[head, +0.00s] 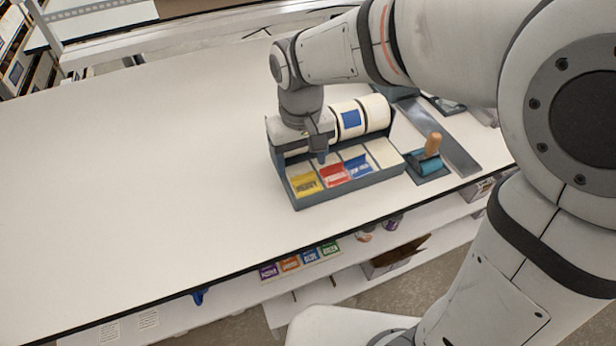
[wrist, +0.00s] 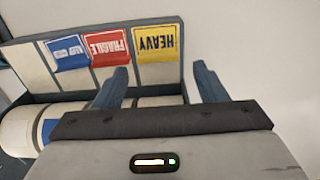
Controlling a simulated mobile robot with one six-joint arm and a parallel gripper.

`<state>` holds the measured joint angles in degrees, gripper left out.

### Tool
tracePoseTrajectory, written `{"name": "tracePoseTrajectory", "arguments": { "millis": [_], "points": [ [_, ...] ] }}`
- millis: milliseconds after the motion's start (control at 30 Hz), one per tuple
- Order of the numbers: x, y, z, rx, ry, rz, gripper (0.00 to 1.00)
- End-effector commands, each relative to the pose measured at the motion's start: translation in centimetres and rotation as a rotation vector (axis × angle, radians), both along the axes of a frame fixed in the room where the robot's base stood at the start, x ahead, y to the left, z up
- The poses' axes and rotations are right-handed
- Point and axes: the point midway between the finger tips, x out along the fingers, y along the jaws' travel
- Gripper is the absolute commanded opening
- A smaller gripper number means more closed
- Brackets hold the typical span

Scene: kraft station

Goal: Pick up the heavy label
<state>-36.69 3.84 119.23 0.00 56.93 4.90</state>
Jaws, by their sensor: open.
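The yellow heavy label (head: 305,182) sits at the left end of the front row of the label dispenser (head: 350,193). In the wrist view the heavy label (wrist: 156,42) reads "HEAVY" upside down and lies beyond the fingertips, between their lines. My gripper (head: 319,156) is above the dispenser, near its rolls. In the wrist view my gripper (wrist: 160,82) is open, with its two fingers apart and nothing seen between them. A red fragile label (head: 333,175) and a blue label (head: 359,166) sit to the right of the heavy label.
Label rolls (head: 374,112) stand at the back of the dispenser. A tool with a wooden handle (head: 432,146) and a grey metal strip (head: 440,135) lie to its right. The white table (head: 140,180) is clear on the left. Coloured boxes (head: 289,264) are on the shelf below.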

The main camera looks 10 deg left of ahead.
Motion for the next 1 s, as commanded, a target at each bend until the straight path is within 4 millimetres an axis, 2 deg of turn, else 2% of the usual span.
{"name": "tracePoseTrajectory", "arguments": {
  "millis": [200, 500, 1000],
  "points": [
    [0.2, -0.2, -3.0, -0.002, 0.003, -0.002, 0.65],
    [0.2, -0.2, -3.5, 0.000, 0.000, -0.003, 0.65],
    [0.3, -0.3, -3.5, 0.000, 0.000, -0.004, 0.25]
  ]
}}
